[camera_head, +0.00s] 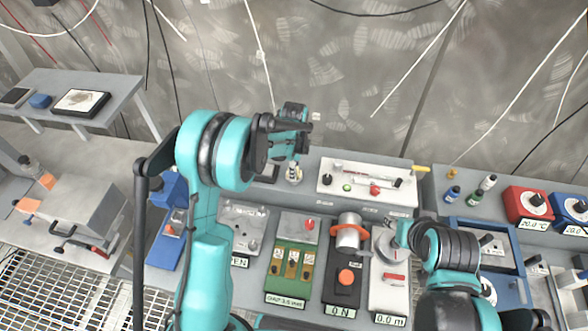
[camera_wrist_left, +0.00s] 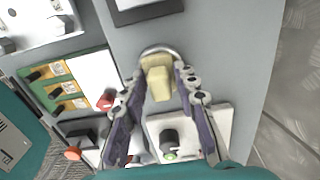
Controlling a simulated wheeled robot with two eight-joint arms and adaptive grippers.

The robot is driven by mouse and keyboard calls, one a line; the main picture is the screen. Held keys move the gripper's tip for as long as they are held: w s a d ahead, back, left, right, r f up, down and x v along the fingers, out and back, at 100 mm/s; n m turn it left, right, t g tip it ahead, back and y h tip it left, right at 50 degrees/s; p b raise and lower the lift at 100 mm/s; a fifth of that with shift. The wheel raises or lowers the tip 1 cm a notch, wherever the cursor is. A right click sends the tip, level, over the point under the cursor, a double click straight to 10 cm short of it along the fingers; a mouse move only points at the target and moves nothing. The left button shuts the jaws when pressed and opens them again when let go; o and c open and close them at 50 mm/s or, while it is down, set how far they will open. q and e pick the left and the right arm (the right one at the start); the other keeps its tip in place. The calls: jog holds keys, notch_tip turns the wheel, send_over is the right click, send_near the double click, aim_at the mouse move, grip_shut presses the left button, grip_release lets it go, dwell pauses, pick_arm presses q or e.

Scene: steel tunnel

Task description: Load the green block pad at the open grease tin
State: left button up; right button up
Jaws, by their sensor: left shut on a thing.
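My left gripper (camera_head: 292,140) hangs over the back of the bench, above a small silvery round tin (camera_head: 294,174). In the left wrist view my left gripper (camera_wrist_left: 162,82) is shut on a cream-coloured block (camera_wrist_left: 158,82), held between its two fingers. The tin's curved rim (camera_wrist_left: 162,50) shows just behind the block; whether they touch I cannot tell. No green shows on the held block, so I cannot tell for sure that it is the green block pad. My right gripper (camera_head: 400,232) is beside a round metal disc on a pale panel; its fingers are too small to judge.
A green panel (camera_head: 287,284) with yellow parts stands at the bench front, left of an orange-buttoned black unit (camera_head: 343,285). A white tray (camera_head: 330,185) with knobs lies right of the tin. Red and blue boxes stand far right. A dark frame (camera_wrist_left: 145,12) lies near the tin.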

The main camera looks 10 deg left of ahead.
pick_arm(q)
jog(key=shift+r+p, duration=1.95)
jog(key=shift+r, duration=1.55)
jog(key=shift+f, duration=0.1)
